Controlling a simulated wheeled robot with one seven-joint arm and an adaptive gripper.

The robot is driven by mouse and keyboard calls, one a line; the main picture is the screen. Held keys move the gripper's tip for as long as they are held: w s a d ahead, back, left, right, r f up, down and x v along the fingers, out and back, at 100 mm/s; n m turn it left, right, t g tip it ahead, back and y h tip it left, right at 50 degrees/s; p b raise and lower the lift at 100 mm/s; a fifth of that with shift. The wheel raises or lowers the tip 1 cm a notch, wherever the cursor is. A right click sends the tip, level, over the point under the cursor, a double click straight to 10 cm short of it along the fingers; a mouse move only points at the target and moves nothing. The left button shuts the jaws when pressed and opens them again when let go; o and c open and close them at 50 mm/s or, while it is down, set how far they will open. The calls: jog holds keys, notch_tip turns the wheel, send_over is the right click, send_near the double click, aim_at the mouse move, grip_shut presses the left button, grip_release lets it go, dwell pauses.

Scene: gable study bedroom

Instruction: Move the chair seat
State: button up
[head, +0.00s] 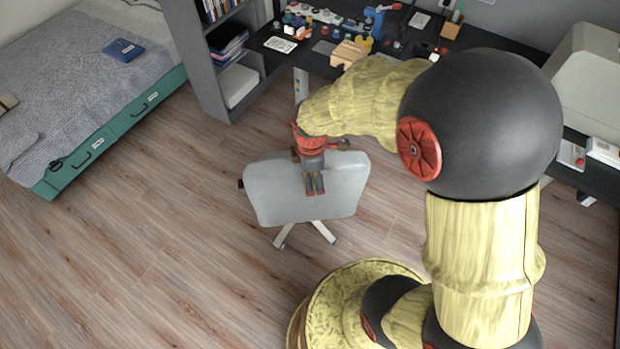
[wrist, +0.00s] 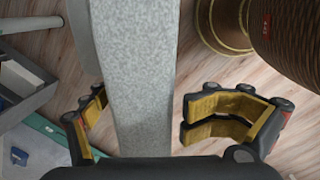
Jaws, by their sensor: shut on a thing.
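The chair (head: 270,190) stands on the wood floor in the middle of the head view. Its light grey back panel faces the camera, and pale legs show below it. The rest of the seat is hidden. My gripper (head: 315,184) is at the top edge of this panel, with dark fingers over its face. In the wrist view the grey panel (wrist: 142,75) runs upright between my yellow-padded fingers. My gripper is shut on the chair, though a gap shows beside the right finger there.
A black desk (head: 325,68) with many small items stands behind the chair. A grey shelf unit (head: 185,55) stands left of the desk. A bed (head: 95,85) with a teal base is at the far left. The floor left of the chair is clear.

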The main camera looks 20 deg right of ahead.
aim_at(246, 174)
jog(key=shift+o, duration=0.7)
jog(key=shift+s+f, duration=0.35)
jog(key=shift+c, duration=1.2)
jog(key=shift+s+f, duration=0.1)
jog(key=shift+s, duration=0.1)
jog(key=c, duration=1.4)
jog(key=shift+o, duration=0.2)
jog(key=w+a+m+p, duration=0.1)
jog(key=w+a+m, duration=0.1)
jog(key=a, duration=0.6)
jog(key=shift+w+m, duration=0.3)
jog(key=shift+m, duration=0.3)
jog(key=w+a+m, duration=0.1)
jog(key=w+a, duration=0.1)
jog(key=a, duration=0.1)
jog(key=w+a+m+p, duration=0.1)
jog(key=w+a+m, duration=0.2)
jog(key=w+a, duration=0.2)
jog(key=shift+a+g+h+p, duration=0.3)
jog(key=shift+w+a+m, duration=0.5)
jog(key=shift+w, duration=0.2)
